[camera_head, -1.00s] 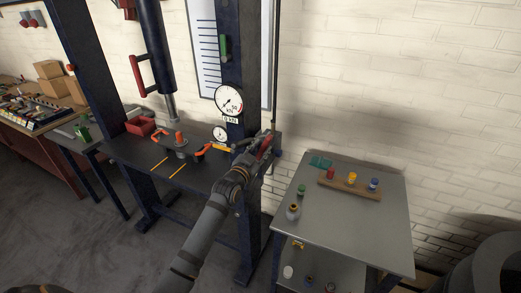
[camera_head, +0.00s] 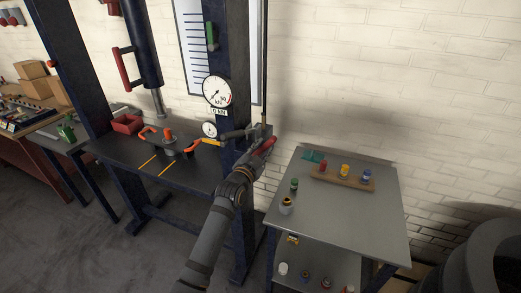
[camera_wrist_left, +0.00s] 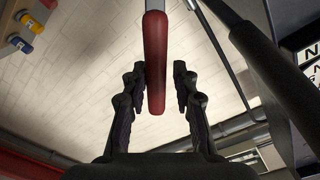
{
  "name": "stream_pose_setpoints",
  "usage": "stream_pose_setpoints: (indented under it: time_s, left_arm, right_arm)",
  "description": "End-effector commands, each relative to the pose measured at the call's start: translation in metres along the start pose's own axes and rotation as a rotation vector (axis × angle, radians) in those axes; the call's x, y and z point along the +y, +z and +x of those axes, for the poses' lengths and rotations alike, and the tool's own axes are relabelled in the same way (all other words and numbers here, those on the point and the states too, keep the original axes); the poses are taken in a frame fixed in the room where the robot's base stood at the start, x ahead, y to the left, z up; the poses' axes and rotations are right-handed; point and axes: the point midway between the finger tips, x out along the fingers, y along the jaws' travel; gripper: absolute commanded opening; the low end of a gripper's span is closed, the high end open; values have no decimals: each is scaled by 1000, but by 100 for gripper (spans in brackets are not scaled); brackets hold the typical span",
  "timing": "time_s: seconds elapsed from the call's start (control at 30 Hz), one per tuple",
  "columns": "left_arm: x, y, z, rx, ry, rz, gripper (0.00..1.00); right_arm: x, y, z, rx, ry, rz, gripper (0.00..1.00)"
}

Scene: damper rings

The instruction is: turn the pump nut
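My left gripper (camera_head: 256,152) is at the press's right post, around a red-gripped lever (camera_head: 266,145). In the left wrist view the red grip (camera_wrist_left: 155,45) hangs between the two fingers of my left gripper (camera_wrist_left: 159,72). There is a gap on both sides, so the fingers are open and apart from it. The press (camera_head: 225,130) has a round gauge (camera_head: 216,91) on that post. I cannot make out a pump nut; the arm and gripper cover part of the area beside the post. My right gripper is not in view.
A grey side table (camera_head: 340,215) stands right of the press, with a wooden rack (camera_head: 342,180) of coloured pieces and a small brass-coloured pot (camera_head: 287,204).

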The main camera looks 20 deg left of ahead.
Motion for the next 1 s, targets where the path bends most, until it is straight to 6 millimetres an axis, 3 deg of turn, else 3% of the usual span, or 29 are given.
stream_pose_setpoints:
  time_s: [0.4,0.8,1.0]
  left_arm:
    - [42,8,0,-1,1,260,28]
    - [46,8,0,-2,2,305,28]
    - [70,21,0,-4,4,440,28]
  right_arm:
    - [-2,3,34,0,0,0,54]
    - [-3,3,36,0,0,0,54]
    - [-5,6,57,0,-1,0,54]
